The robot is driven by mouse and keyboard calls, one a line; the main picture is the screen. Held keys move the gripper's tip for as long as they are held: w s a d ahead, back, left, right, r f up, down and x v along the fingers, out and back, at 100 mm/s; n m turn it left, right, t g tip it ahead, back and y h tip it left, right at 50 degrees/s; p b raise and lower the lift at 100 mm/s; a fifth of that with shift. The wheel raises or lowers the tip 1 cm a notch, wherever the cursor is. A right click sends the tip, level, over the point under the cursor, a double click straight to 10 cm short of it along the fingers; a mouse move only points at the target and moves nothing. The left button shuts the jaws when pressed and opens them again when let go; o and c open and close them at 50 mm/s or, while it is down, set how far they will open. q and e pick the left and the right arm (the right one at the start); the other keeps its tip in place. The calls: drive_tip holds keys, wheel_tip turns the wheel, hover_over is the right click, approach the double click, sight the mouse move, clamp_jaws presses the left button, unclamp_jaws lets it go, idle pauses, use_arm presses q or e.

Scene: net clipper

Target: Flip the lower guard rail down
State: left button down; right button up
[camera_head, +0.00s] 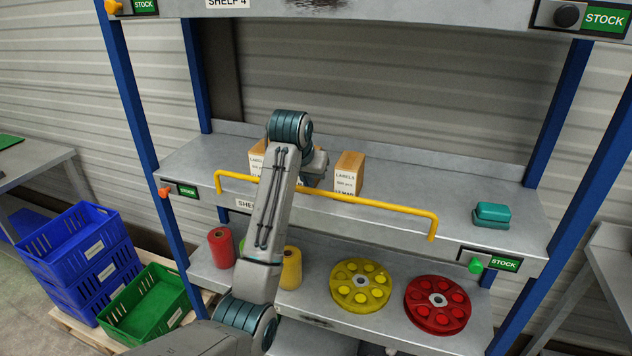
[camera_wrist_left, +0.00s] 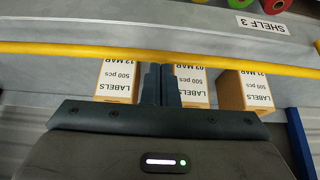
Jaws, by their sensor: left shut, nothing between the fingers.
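The yellow guard rail (camera_head: 361,202) stands raised along the front edge of the middle shelf, with a bent end at each side. In the left wrist view the rail (camera_wrist_left: 90,49) crosses the whole picture. My left arm reaches over it in the head view, with my left gripper (camera_head: 316,168) on the shelf side, partly hidden by my arm. In the wrist view the left gripper (camera_wrist_left: 160,72) is shut and empty, its fingertips just beside the rail. I cannot tell whether they touch it. My right gripper is not in view.
Label boxes (camera_head: 349,173) stand on the shelf behind the rail, close to my gripper. A teal case (camera_head: 492,215) sits at the shelf's right. Spools and a yellow wheel (camera_head: 360,286) and red wheel (camera_head: 438,305) are on the shelf below. Blue posts frame the rack.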

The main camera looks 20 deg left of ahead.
use_arm(q)
wheel_tip(320, 180, up, 7)
drive_tip(key=w, duration=0.2)
drive_tip(key=shift+w+d, duration=0.15)
drive_tip(key=shift+d, duration=0.25)
drive_tip(key=shift+f, duration=0.1)
wheel_tip(320, 180, down, 9)
drive_tip(key=w+p, duration=0.1)
drive_tip(key=p, duration=0.6)
drive_tip(key=shift+f+p, duration=0.2)
drive_tip(key=shift+p, duration=0.1)
drive_tip(key=shift+w, duration=0.1)
